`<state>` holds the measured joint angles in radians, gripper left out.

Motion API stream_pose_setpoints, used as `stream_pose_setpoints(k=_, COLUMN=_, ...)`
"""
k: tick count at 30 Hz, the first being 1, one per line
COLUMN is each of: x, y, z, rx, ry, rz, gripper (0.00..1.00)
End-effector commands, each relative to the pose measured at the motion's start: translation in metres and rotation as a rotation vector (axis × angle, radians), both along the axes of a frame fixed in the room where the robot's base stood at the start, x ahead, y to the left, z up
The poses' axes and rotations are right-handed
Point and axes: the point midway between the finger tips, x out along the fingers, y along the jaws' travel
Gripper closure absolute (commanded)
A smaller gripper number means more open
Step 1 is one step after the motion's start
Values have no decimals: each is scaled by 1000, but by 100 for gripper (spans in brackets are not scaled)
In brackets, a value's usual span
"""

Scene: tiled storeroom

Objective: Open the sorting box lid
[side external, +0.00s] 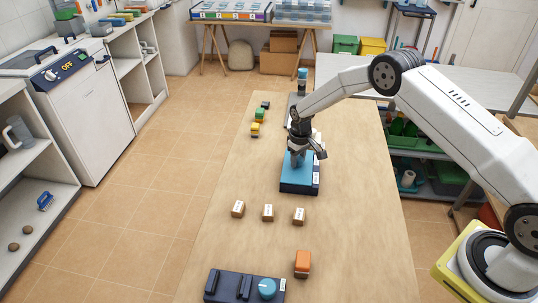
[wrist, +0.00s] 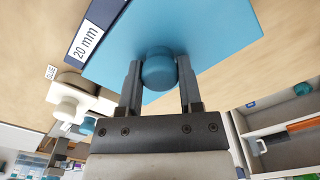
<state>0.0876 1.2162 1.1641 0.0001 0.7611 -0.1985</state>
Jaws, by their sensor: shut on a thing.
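The sorting box (side external: 299,188) is dark navy and stands on the wooden table, in the middle of the side view. Its blue lid (side external: 294,176) is on top, partly hidden by my gripper (side external: 299,152). In the wrist view the blue lid (wrist: 205,35) fills the upper middle, and the navy box edge (wrist: 100,18) with a "20 mm" label shows at upper left. The round blue lid knob (wrist: 158,70) sits between the two fingers of my gripper (wrist: 158,80), which is shut on it. I cannot tell whether the lid is lifted at all.
Three small labelled cartons (side external: 268,212), an orange block (side external: 303,263) and a dark panel with a blue dial (side external: 267,289) lie nearer on the table. Small coloured blocks (side external: 257,122) stand farther back. The table's left side is clear.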

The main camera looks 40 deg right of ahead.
Motion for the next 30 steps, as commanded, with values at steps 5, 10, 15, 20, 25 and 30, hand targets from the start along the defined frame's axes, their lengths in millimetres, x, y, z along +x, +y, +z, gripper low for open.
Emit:
stream_pose_setpoints(k=5, x=0, y=0, z=1, rx=0, ry=0, rz=0, gripper=100)
stream_pose_setpoints(k=10, x=0, y=0, z=1, rx=0, ry=0, rz=0, gripper=100)
stream_pose_setpoints(k=15, x=2, y=2, z=0, rx=0, ry=1, rz=1, gripper=100)
stream_pose_setpoints(k=20, x=10, y=9, z=0, rx=0, ry=-1, rz=1, gripper=100)
stream_pose_setpoints(k=25, x=23, y=21, z=0, rx=-1, ry=-2, rz=2, gripper=100)
stream_pose_setpoints(k=30, x=34, y=31, z=0, rx=-1, ry=-2, rz=1, gripper=100)
